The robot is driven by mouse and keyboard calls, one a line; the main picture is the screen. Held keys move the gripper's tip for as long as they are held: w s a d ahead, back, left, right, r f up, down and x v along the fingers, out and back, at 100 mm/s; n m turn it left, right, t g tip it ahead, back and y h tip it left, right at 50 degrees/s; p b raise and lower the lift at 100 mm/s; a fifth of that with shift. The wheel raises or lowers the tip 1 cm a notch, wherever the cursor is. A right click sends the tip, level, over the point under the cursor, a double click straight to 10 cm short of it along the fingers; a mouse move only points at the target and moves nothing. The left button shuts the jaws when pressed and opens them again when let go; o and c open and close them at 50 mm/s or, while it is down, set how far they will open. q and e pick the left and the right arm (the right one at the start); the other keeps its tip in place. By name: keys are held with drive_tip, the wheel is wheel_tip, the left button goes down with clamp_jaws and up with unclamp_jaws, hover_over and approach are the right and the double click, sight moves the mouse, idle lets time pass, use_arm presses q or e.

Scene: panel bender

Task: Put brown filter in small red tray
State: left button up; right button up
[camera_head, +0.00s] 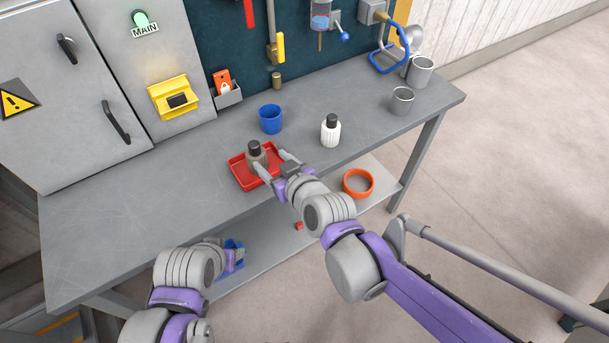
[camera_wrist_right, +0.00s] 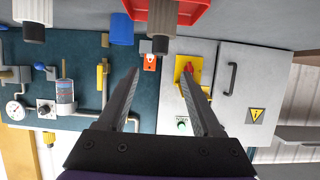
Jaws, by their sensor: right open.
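The brown filter (camera_head: 258,160), a grey-brown cylinder with a black top, stands upright within the outline of the small red tray (camera_head: 241,178) on the grey workbench. My right gripper (camera_head: 274,163) is open, its fingers reaching toward the filter from the near right side. In the right wrist view, the picture is upside down; the filter (camera_wrist_right: 161,20) and tray (camera_wrist_right: 190,14) show at the top, beyond the open right gripper (camera_wrist_right: 165,85), with nothing between its fingertips. My left gripper (camera_head: 233,255) is low by the bench's front edge; its fingers are unclear.
A blue cup (camera_head: 270,119) stands behind the tray and a white bottle with a dark cap (camera_head: 330,132) to its right. Two grey metal cups (camera_head: 402,101) are at the bench's right end. An orange ring-shaped container (camera_head: 358,183) sits on the lower shelf. The bench's left side is clear.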

drive_tip(key=s+d+f+m+g+h, duration=0.2)
drive_tip(key=s+d+f, duration=0.3)
drive_tip(key=d, duration=0.8)
drive_tip(key=s+d+f+m+g+h, duration=0.3)
drive_tip(key=s+d+f+m+h, duration=0.1)
drive_tip(key=s+d, duration=0.8)
drive_tip(key=shift+s+d+f+m+g+h, duration=0.15)
drive_tip(key=shift+d+f+m+g+h, duration=0.25)
drive_tip(key=shift+h, duration=0.4)
